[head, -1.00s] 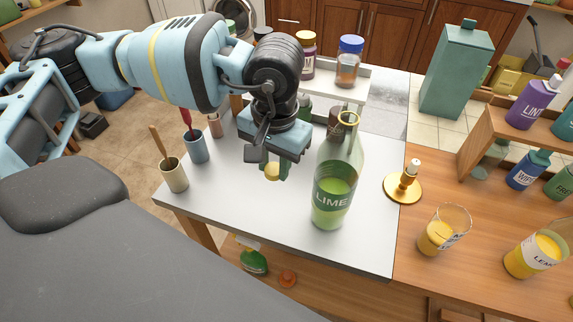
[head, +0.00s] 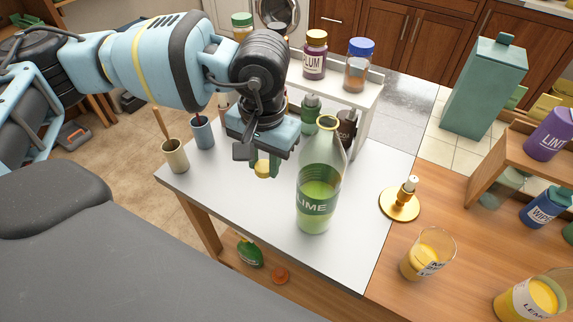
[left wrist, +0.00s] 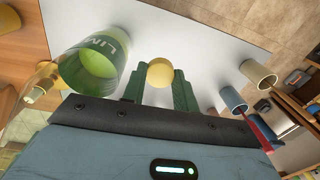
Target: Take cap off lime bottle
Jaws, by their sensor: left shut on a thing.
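The lime bottle (head: 317,200) stands upright on the white table, a clear bottle with a green label and green liquid; its mouth is open with a gold rim. It also shows in the left wrist view (left wrist: 90,68). My left gripper (head: 266,166) is just left of the bottle, apart from it, above the table. Its green fingers are shut on a round yellow cap (head: 262,170), which shows clearly between the fingertips in the left wrist view (left wrist: 160,72). My right gripper is not in view.
A gold candle holder (head: 400,204) and a yellow-filled glass (head: 427,255) stand to the right. Two cups (head: 175,157) are at the table's left edge. A small shelf (head: 372,97) with bottles stands behind. The table front is clear.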

